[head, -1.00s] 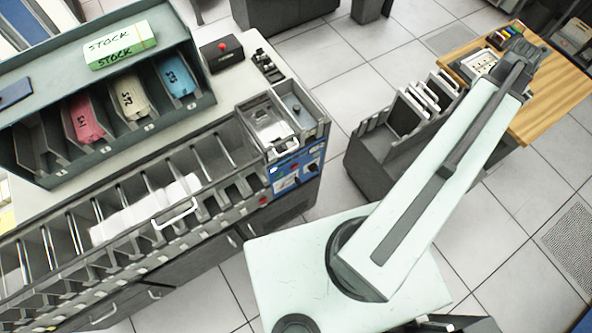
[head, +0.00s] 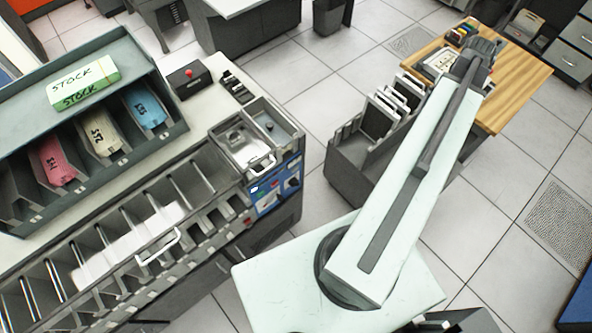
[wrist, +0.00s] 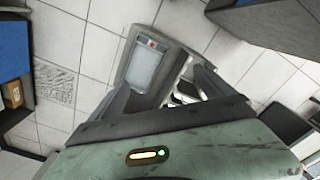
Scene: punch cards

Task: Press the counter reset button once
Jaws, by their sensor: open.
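I cannot tell which of these is the counter reset button. My arm reaches to the upper right, away from the machine, with my gripper (head: 484,50) near the wooden table. In the wrist view my gripper (wrist: 161,78) is open, its dark fingers apart and nothing visibly held.
A dark rack of cards (head: 375,125) stands on the floor between machine and wooden table (head: 515,85). A grey unit with a pale panel (wrist: 148,68) lies beyond the fingers in the wrist view.

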